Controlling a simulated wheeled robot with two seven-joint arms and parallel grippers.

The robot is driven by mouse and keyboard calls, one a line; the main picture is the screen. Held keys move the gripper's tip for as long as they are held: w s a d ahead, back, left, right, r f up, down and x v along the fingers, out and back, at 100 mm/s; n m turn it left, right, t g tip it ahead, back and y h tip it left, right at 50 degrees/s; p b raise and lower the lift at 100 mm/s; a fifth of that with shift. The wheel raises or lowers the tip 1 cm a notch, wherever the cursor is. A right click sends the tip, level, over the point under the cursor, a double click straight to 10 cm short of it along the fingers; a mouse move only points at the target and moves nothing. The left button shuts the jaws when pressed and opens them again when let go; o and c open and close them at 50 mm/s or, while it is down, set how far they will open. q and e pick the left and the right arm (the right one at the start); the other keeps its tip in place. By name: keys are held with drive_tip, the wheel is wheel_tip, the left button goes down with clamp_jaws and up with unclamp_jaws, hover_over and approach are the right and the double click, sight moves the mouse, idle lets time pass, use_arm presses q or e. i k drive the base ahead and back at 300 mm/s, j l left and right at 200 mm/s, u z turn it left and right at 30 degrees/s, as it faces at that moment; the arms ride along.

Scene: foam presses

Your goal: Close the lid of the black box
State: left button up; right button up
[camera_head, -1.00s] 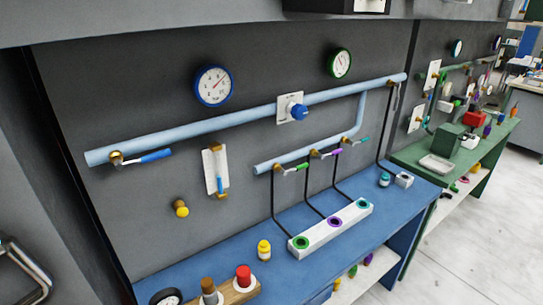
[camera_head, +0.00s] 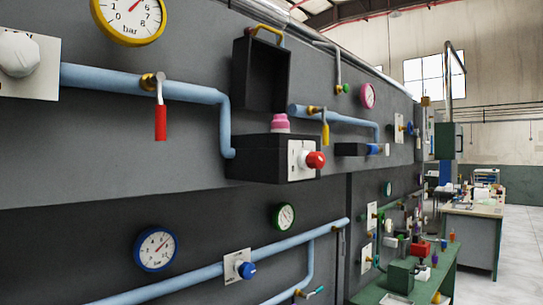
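A black box (camera_head: 252,163) juts out from the grey wall near the middle of the view. Its front has a white plate with a red knob (camera_head: 315,160). A black lid (camera_head: 262,78) stands raised above the box, hollow side facing out, with a yellow handle (camera_head: 267,33) at its top edge. The lid is open. A pink object (camera_head: 280,123) stands on top of the box, below the lid. Neither of my grippers is in view.
A blue pipe (camera_head: 90,80) runs into the box's left side. A red-handled valve (camera_head: 160,118) hangs left of it. A yellow-handled valve (camera_head: 325,128) and a smaller dark box (camera_head: 350,149) are at its right. A green table (camera_head: 443,280) stands lower right.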

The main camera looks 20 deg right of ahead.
sight(260, 77)
drive_tip(key=l+u, duration=0.2)
drive_tip(key=l, duration=0.75)
drive_tip(key=l+u, duration=0.2)
drive_tip(key=l, duration=0.75)
